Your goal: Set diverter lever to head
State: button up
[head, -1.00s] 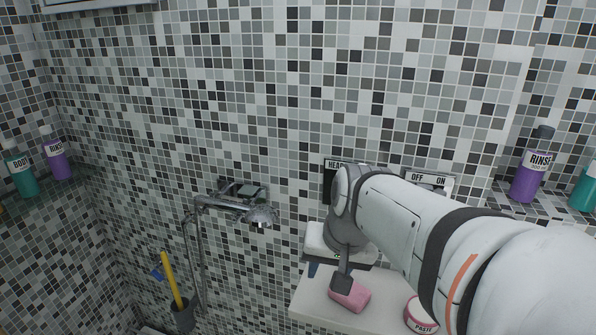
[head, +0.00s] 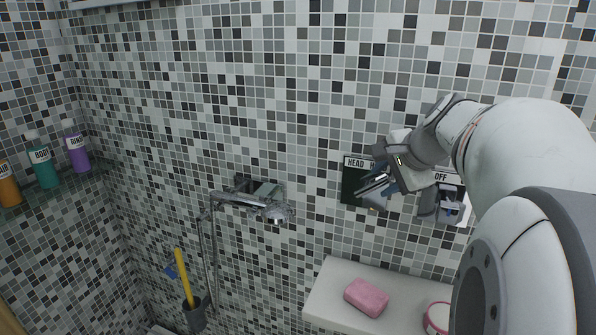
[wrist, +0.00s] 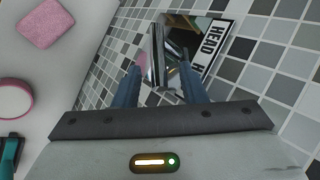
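The diverter is a dark plate (head: 350,188) on the tiled wall under a HEAD label (head: 355,162). Its chrome lever (head: 371,186) sticks out in front of the plate. In the wrist view the lever (wrist: 157,62) lies ahead, between the blue fingers of my gripper (wrist: 160,78). The fingers are apart, with a gap visible beside the lever. In the head view my gripper (head: 386,180) is at the lever from the right and covers part of the plate. The rest of the label and the lever's exact setting are hidden.
An OFF/ON control (head: 454,205) is just right of my gripper, partly covered by my arm. A ledge (head: 325,290) below bears a pink soap (head: 366,297) and a pink tub (head: 437,318). A chrome shower mixer (head: 240,200) is on the wall to the left.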

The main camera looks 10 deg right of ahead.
jog(key=shift+w+a+f, duration=0.1)
jog(key=shift+w+f, duration=0.35)
jog(key=shift+f, duration=0.1)
grip_shut()
dwell(0.3)
